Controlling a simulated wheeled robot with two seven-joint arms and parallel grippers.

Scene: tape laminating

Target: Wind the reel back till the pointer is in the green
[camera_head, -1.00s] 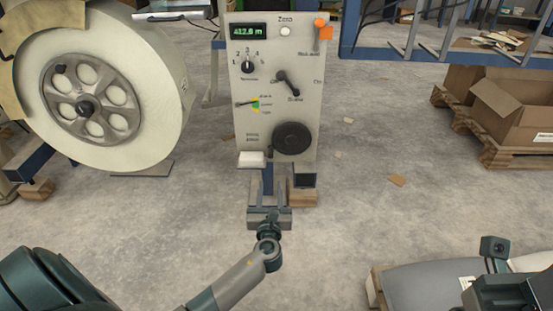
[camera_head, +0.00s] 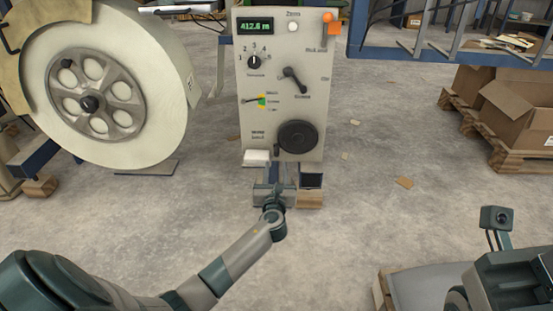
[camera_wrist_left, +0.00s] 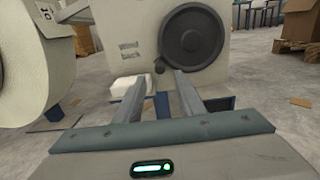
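The big white reel (camera_head: 105,95) with a grey spoked hub stands at the left. The upright control panel (camera_head: 282,60) carries a small gauge whose pointer (camera_head: 249,101) reaches a coloured strip with a green band (camera_head: 262,102). The tip is too small to place exactly. A dark round wind-back wheel (camera_head: 298,136) is low on the panel; its small knob (camera_wrist_left: 159,66) shows at its lower left in the left wrist view. My left gripper (camera_head: 273,172) is just below and in front of the wheel. Its fingers (camera_wrist_left: 157,82) are apart and empty. My right gripper's fingers are out of view.
A white block (camera_head: 256,157) juts out at the panel's lower left, close to my left gripper. The panel also has a lever (camera_head: 293,79), a selector knob (camera_head: 254,62) and a display (camera_head: 255,27) reading about 412.6 m. Cartons (camera_head: 525,110) on pallets stand right.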

